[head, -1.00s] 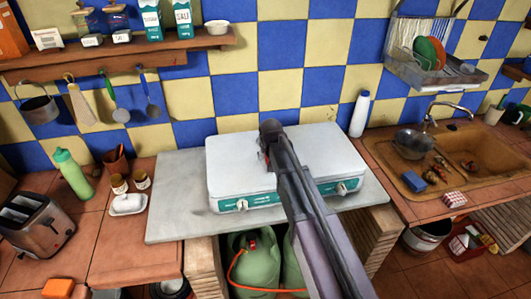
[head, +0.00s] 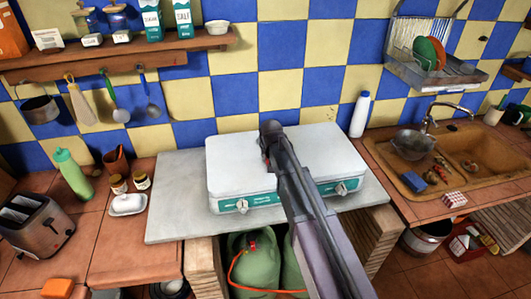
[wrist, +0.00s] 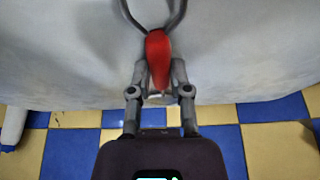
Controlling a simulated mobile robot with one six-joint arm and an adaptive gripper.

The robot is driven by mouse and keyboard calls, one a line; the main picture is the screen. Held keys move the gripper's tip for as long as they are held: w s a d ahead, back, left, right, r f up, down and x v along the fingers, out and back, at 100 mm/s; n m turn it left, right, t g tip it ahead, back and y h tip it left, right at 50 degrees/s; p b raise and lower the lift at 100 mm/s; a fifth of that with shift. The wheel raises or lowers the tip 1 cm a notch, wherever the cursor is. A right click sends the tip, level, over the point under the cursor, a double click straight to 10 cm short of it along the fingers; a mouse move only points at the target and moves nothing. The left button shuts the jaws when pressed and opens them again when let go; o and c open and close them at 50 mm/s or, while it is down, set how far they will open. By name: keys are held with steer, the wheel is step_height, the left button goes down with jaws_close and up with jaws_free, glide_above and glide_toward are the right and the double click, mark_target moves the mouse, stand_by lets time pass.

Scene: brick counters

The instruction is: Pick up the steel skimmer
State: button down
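My gripper (wrist: 160,66) is over the white stove in the middle. In the wrist view its fingers close on both sides of a red handle (wrist: 158,50). A dark metal loop (wrist: 150,22) spreads from this handle and leaves the top of the frame. I cannot tell whether this is the steel skimmer, since most of it is out of view. In the head view my arm hides most of it; my gripper (head: 266,160) shows only in part. A green-handled utensil (head: 119,108) and a blue-handled utensil (head: 151,108) hang on the wall at the left.
The white stove (head: 232,170) is on a grey slab (head: 170,205). A white bottle (head: 360,114) stands behind it on the right. The sink (head: 480,150) is farther right. A green bottle (head: 74,173), butter dish (head: 128,204) and toaster (head: 37,225) are at the left.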

steer(key=shift+w+r, duration=0.1)
steer(key=shift+r, duration=0.05)
stand_by(0.4)
step_height(320, 180, up, 4)
steer(key=p, duration=0.4)
steer(key=s+d, duration=0.2)
steer(key=s, duration=0.5)
steer(key=s+d+r+p, duration=0.1)
steer(key=s+d, duration=0.2)
steer(key=s, duration=0.5)
steer(key=shift+d, duration=0.15)
steer(key=shift+s+f, duration=0.1)
stand_by(0.6)
steer(key=shift+f+b, duration=0.7)
steer(key=shift+f, duration=0.1)
stand_by(0.5)
